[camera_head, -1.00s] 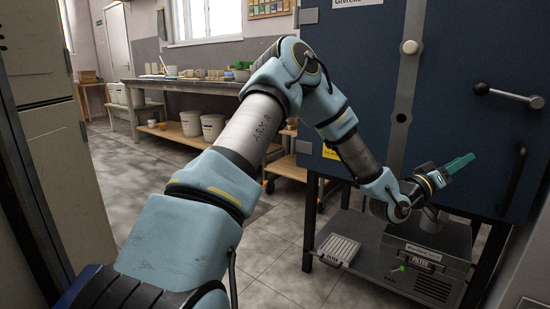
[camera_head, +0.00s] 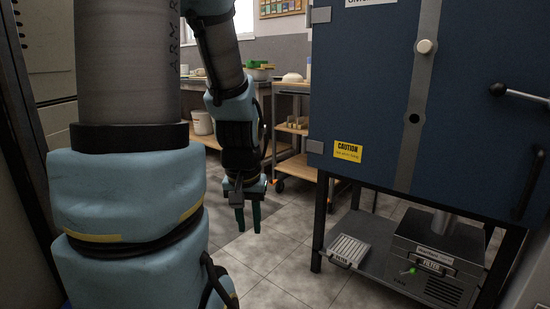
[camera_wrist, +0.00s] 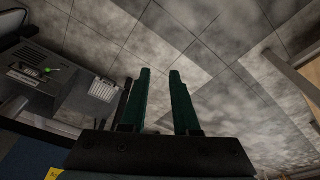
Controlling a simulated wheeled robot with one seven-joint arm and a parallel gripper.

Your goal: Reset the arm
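My gripper (camera_head: 247,221) hangs pointing down over the tiled floor, left of the blue kiln-like cabinet (camera_head: 375,95) in the head view. Its two green fingers are parallel with a gap between them, and nothing is in the gap. In the wrist view my gripper (camera_wrist: 158,72) also shows its fingers apart and empty, with floor beyond the tips. My arm is folded up close in the left half of the head view.
The cabinet stands on dark legs. Its lower shelf holds a filter box (camera_head: 438,262) and a slatted grey tray (camera_head: 349,250). A wheeled cart (camera_head: 293,125) and a workbench stand behind my arm. The floor (camera_head: 285,255) between is clear.

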